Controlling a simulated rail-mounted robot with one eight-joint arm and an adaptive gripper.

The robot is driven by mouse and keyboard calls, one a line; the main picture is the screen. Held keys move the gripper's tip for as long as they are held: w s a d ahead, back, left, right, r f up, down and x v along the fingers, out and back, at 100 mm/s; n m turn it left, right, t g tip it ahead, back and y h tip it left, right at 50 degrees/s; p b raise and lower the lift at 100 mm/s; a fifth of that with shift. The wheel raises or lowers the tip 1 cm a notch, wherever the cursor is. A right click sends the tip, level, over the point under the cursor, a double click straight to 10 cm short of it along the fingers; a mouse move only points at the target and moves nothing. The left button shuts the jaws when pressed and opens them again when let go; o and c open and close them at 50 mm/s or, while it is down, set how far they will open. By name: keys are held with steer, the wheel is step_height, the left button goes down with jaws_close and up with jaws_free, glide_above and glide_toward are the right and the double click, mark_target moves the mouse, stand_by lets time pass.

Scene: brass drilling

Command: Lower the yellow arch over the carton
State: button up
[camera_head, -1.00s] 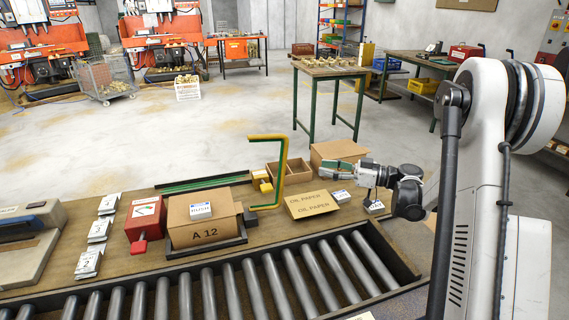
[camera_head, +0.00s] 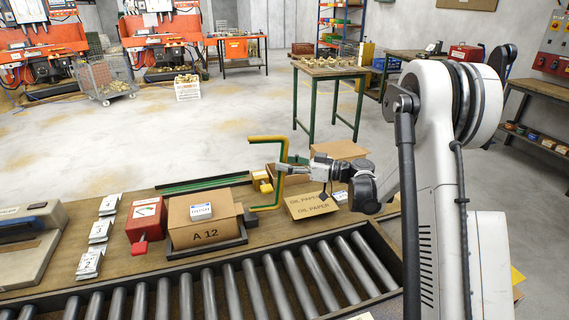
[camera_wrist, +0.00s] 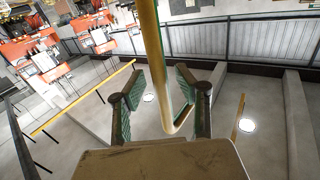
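The yellow arch (camera_head: 267,138) is a bent bar with a top arm, an upright and a lower foot, standing on the bench to the right of the carton. The closed brown carton (camera_head: 190,234), marked A 12, has a white label on top and sits in a dark cradle. My gripper (camera_head: 285,167) is at the arch's upright, above the bench. In the wrist view the arch's upright (camera_wrist: 151,40) passes between the two green-padded fingers of my gripper (camera_wrist: 172,85). The fingers look spread, with gaps beside the bar.
The roller conveyor (camera_head: 210,290) runs along the front. A green rail (camera_head: 200,184) lies behind the carton.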

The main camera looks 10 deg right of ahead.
steer(key=shift+a, duration=0.1)
jaws_close()
stand_by(0.3)
